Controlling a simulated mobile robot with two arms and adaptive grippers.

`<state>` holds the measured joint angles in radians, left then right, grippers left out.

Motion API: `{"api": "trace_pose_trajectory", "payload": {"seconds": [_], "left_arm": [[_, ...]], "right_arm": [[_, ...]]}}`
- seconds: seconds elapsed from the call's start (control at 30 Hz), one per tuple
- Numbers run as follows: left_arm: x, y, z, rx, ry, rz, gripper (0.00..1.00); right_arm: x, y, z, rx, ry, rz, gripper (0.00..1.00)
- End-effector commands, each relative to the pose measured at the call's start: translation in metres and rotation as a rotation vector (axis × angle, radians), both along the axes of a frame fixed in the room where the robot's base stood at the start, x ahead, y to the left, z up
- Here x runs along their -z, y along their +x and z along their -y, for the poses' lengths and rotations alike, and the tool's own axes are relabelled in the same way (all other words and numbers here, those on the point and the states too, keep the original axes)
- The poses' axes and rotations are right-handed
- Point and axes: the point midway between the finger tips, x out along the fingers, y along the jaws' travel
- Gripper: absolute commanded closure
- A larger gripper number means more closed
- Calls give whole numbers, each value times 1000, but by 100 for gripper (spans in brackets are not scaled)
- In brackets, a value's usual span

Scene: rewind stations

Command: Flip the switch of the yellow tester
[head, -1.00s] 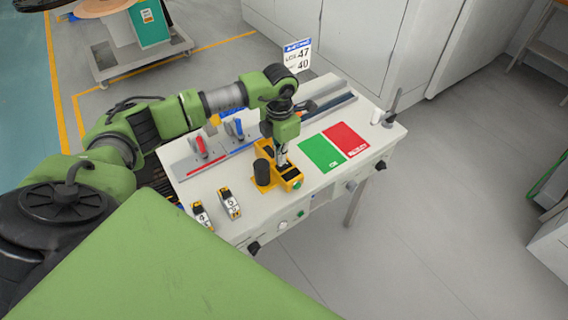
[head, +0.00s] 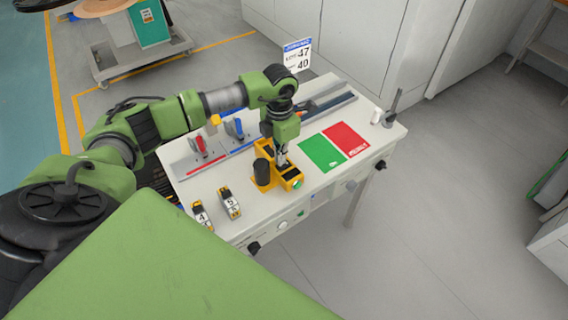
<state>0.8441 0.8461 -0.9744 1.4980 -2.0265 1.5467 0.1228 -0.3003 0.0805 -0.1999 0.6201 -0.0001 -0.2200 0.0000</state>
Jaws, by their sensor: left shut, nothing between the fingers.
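The yellow tester (head: 268,184) stands on the white bench top, with a black cylinder (head: 262,171) on its left part and a small green spot on its front. My left gripper (head: 284,164) points down over the right part of the tester. It is shut and empty, with its tips at or just above the tester's top. I cannot tell whether they touch. The switch is not clear to see; the gripper covers part of the tester. My right gripper is not in view.
The white bench (head: 235,235) holds a green and a red mat (head: 345,139) on the right. Two small numbered yellow-black blocks (head: 229,203) lie front left. Red and blue clamps (head: 199,146) and a rail stand behind. A sign (head: 297,56) rises at the back.

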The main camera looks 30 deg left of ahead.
Motion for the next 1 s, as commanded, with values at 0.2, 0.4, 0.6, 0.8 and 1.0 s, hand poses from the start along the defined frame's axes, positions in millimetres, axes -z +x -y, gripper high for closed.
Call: {"api": "trace_pose_trajectory", "payload": {"seconds": [0.2,0.4,0.6,0.8,1.0], "left_arm": [[4,0,0,0,0,0,100],[7,0,0,0,0,0,100],[10,0,0,0,0,0,100],[13,0,0,0,0,-1,100],[16,0,0,0,0,-1,100]], "right_arm": [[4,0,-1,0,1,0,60],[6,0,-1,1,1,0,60],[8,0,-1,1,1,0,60],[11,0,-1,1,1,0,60],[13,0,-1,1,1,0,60]]}}
